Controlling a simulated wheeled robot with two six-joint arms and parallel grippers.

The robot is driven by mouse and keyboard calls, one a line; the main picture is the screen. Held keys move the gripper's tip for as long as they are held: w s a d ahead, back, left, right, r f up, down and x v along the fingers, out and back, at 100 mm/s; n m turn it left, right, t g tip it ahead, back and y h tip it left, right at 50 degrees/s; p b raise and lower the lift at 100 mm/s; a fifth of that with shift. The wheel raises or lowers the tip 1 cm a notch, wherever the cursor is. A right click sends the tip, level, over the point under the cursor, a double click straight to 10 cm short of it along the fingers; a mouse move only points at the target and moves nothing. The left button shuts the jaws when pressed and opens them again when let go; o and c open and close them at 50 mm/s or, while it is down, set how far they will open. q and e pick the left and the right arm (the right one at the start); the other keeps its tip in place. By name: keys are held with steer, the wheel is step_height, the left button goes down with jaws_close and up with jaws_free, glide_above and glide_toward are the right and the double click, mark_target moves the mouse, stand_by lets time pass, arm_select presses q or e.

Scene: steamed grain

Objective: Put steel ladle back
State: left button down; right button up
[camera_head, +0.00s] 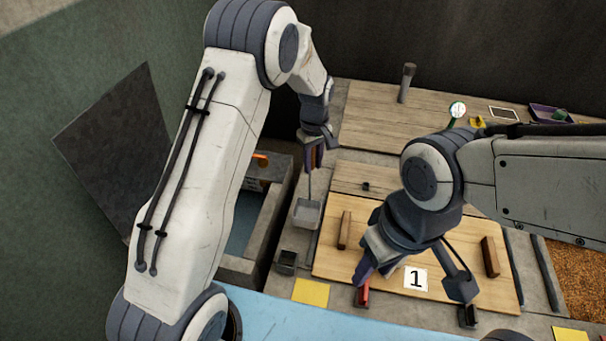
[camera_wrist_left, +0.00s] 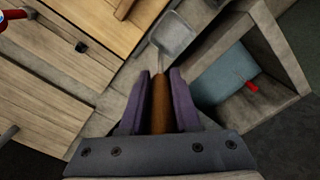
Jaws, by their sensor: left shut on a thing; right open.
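The steel ladle has a brown handle (camera_wrist_left: 161,104) and a grey, square-looking scoop (camera_head: 307,213); the scoop also shows in the left wrist view (camera_wrist_left: 172,36). My left gripper (camera_head: 314,158) is shut on the handle, with its purple fingers on both sides in the left wrist view (camera_wrist_left: 160,78). The ladle hangs scoop down, left of the wooden board (camera_head: 330,262). Whether the scoop touches the surface below, I cannot tell. My right gripper (camera_head: 412,278) is open above the board, near a white card marked 1 (camera_head: 416,289).
A grey open basin (camera_head: 240,235) with a blue inside stands left of the ladle. A small dark cup (camera_head: 287,262) and a yellow square (camera_head: 311,292) lie below the scoop. Wooden blocks (camera_head: 344,230) (camera_head: 490,257) sit on the board. A red object (camera_head: 362,294) is by my right gripper.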

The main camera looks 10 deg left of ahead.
arm_select(q)
step_height(320, 180, down, 6)
steer(key=a+p, duration=0.1)
steer(key=a, duration=0.1)
steer(key=shift+w+a+r+p, duration=0.15)
steer(key=shift+a+r+p, duration=0.05)
steer(key=shift+a+p, duration=0.15)
steer(key=shift+f, duration=0.15)
steer(key=c, duration=0.6)
jaws_free()
